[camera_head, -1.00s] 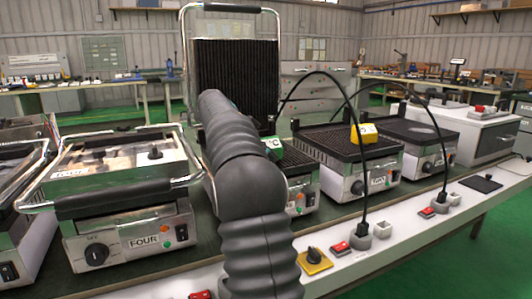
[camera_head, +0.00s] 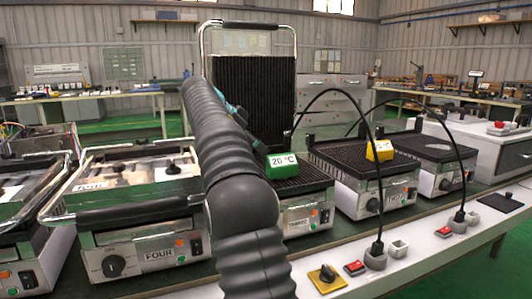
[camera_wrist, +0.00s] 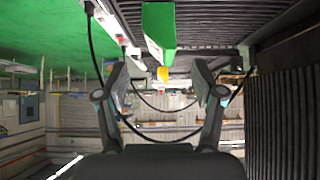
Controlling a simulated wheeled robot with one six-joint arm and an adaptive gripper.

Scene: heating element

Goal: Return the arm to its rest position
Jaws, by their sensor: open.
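My arm rises through the middle of the head view, and its far end is mostly hidden behind its own links. My gripper (camera_wrist: 160,88) shows in the wrist view with its two fingers spread and nothing between them. The green block marked 20 °C (camera_head: 282,166) sits on the ribbed lower plate of the grill labelled THREE (camera_head: 306,212), whose ribbed lid (camera_head: 250,85) stands open. The green block also shows in the wrist view (camera_wrist: 157,35), beyond the fingers and apart from them.
Grill FOUR (camera_head: 140,240) stands shut at left. Grill TWO (camera_head: 375,190) at right bears a yellow block (camera_head: 380,150). Black cables (camera_head: 378,190) arch from sockets on the white front strip (camera_head: 410,250). Open air lies above the right-hand grills.

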